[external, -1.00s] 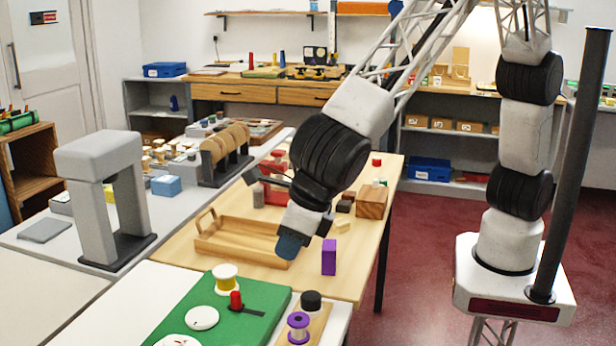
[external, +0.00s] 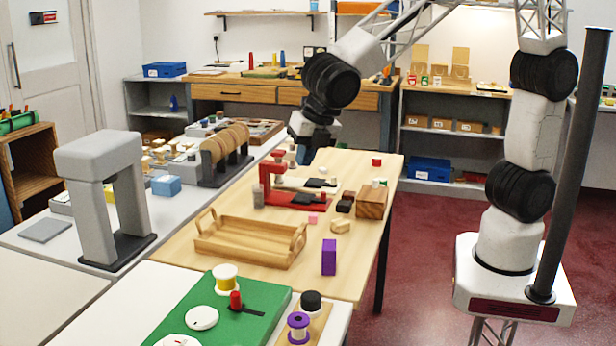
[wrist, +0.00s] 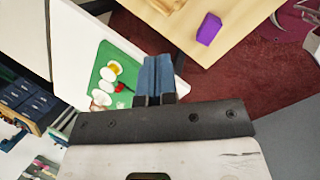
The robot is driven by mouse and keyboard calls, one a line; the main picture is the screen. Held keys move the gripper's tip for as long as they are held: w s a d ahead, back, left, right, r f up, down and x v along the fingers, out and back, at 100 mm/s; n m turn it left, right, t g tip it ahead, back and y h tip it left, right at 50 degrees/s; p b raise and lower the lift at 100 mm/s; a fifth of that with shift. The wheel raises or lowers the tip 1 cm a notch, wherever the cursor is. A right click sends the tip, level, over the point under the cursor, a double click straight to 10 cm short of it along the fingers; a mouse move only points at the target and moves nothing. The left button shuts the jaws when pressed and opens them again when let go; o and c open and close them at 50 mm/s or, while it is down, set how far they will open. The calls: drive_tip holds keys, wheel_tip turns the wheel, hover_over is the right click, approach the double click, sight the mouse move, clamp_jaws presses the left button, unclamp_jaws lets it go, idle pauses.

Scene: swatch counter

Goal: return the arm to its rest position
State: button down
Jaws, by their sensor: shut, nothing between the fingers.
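My gripper is raised over the back part of the light wooden table (external: 180,243) in the external view, where its fingertips are hard to make out. In the wrist view my gripper (wrist: 157,75) shows its two blue fingers pressed together with nothing between them. Nothing hangs from it. My arm is bent, with its wrist above the table's far end.
The table holds a wooden tray (external: 246,249), a purple block (external: 328,257), a red stand (external: 270,181) and a wooden block (external: 371,204). A grey arch (external: 86,205) stands left. A green board (external: 258,322) with spools lies in front.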

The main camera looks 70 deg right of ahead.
drive_tip(key=s+d+r+m, duration=0.35)
drive_tip(key=d+m, duration=0.25)
drive_tip(key=d, duration=0.5)
drive_tip(key=s+d+r+m, duration=0.2)
drive_tip(key=s+d+m, duration=0.3)
drive_tip(key=d, duration=0.6)
drive_tip(key=s+d+m+g, duration=0.1)
drive_tip(key=s+d+m, duration=1.3)
drive_tip(key=s+m, duration=0.1)
drive_tip(key=shift+d+f+m, duration=0.2)
drive_tip(key=shift+f+m, duration=0.05)
drive_tip(key=shift+m, duration=0.05)
